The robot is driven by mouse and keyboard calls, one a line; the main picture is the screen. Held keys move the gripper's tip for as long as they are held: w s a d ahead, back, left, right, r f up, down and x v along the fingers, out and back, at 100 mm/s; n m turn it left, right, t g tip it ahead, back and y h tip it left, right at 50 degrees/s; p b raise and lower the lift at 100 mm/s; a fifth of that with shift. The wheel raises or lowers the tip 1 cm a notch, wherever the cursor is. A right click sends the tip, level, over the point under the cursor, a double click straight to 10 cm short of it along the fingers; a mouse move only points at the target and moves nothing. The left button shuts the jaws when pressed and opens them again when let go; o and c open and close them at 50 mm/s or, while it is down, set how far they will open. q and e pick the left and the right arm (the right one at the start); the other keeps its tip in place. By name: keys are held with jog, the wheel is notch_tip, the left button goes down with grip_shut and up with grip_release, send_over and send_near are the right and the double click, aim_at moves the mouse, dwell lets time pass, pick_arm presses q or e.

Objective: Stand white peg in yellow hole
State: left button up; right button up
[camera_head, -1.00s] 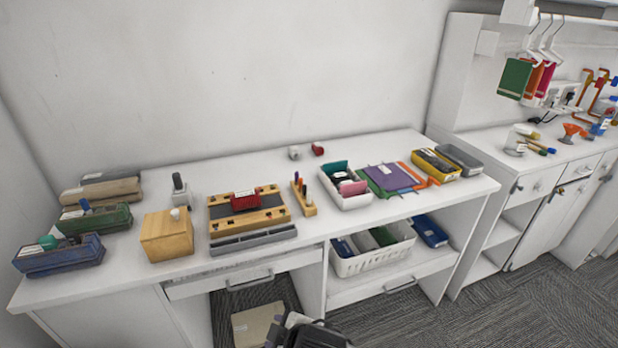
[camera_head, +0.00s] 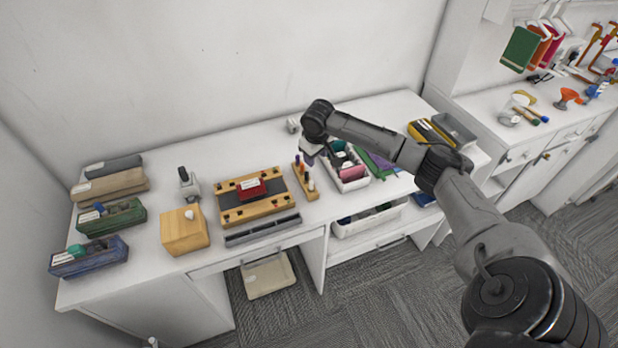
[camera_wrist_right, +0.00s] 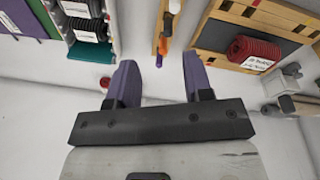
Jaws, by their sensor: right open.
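A narrow wooden peg block (camera_head: 308,190) stands on the white desk, right of the wooden board. It holds a purple peg, an orange peg and, at its near end, a white peg (camera_head: 311,185). In the right wrist view part of the block (camera_wrist_right: 157,28) and an orange peg (camera_wrist_right: 164,45) show beyond the fingers. I cannot make out a yellow hole. My right gripper (camera_wrist_right: 160,80) is open and empty, its purple-grey fingers apart. In the head view the right gripper (camera_head: 311,156) hangs close behind the block. My left gripper is not in view.
A wooden board with a red item (camera_head: 251,187) is left of the block. A wooden box (camera_head: 183,233) and several trays stand farther left. The desk's back strip is mostly clear.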

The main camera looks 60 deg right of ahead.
aim_at(311, 181)
jog(key=shift+m+y, duration=0.4)
jog(key=shift+m, duration=0.5)
jog(key=f, duration=0.5)
jog(key=a+f, duration=0.1)
jog(key=f, duration=0.2)
jog(key=shift+w+f, duration=0.35)
jog(key=shift+w+f+p, duration=0.15)
jog(key=shift+f+p, duration=0.35)
jog(key=shift+f, duration=2.1)
jog(key=shift+c, duration=0.4)
grip_shut()
